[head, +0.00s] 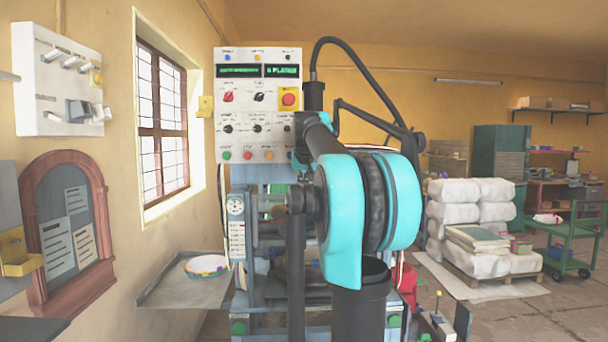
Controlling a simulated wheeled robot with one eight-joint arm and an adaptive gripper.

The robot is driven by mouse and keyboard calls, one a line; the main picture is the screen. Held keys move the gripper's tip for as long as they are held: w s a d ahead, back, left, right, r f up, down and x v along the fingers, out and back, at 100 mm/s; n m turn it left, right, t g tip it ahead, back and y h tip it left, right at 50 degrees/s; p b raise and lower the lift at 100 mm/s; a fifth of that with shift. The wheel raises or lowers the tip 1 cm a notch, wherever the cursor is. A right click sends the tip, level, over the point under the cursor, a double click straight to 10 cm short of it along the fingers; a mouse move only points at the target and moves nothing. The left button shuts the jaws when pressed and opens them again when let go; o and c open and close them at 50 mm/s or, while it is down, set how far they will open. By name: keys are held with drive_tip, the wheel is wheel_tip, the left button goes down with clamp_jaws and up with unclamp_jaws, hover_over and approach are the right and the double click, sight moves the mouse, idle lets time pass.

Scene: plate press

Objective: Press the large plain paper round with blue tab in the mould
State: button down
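The press (258,105) stands straight ahead, its control panel on top with green displays, knobs and a red button on a yellow plate. My cyan and black arm covers much of its working area, so I cannot make out the mould or what lies in it. A round white piece with a multicoloured rim (206,265) lies on the grey side tray (188,291) left of the press. I cannot tell whether it is a paper round or a stack, and no separate blue tab is clear. My gripper is not visible.
A white box with levers (58,82) and a wooden-framed notice board (68,232) are on the left wall. White sacks (452,214) on a pallet and a green trolley (575,235) stand at the right. Floor between press and pallet is partly clear.

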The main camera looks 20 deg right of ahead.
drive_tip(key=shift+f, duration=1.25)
approach(303, 242)
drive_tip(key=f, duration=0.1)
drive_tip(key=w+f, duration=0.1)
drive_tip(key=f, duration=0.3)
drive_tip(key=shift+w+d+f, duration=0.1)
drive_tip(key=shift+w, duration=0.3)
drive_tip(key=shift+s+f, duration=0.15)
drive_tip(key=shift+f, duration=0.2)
